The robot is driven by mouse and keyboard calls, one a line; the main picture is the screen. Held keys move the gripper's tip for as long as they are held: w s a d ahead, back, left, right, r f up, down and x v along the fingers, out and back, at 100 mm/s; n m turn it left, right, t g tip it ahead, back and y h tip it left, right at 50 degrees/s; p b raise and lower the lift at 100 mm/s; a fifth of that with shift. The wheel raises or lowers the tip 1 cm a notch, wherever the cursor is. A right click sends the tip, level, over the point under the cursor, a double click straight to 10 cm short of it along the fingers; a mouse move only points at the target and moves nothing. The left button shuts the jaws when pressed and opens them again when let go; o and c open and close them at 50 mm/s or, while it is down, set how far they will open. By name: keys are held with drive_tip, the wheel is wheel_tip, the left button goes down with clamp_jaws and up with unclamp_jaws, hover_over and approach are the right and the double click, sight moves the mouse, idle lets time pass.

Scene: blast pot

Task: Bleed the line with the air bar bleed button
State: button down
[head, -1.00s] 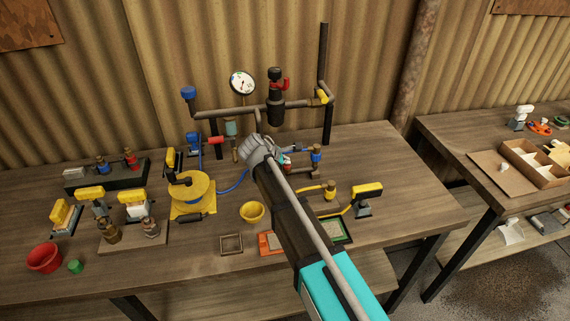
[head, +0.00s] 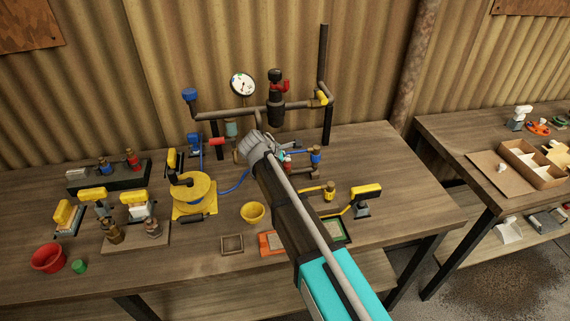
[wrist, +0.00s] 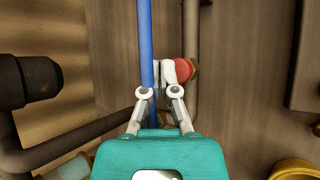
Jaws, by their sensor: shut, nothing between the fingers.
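In the wrist view, my gripper (wrist: 163,72) is shut and empty. Its white fingertips are right beside a round red button (wrist: 184,70) on a brass fitting, and overlap its left edge in the picture; I cannot tell whether they touch it. This looks like the bleed button. A blue hose (wrist: 146,45) runs just left of the fingers. In the head view, my arm reaches over the bench to the air bar pipework (head: 232,112), and my wrist hides the fingertips and most of what is around them.
A dark pipe (wrist: 75,135) curves at left in the wrist view.

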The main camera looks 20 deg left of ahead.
sight(286, 165)
drive_tip(key=shift+r+p, duration=2.55)
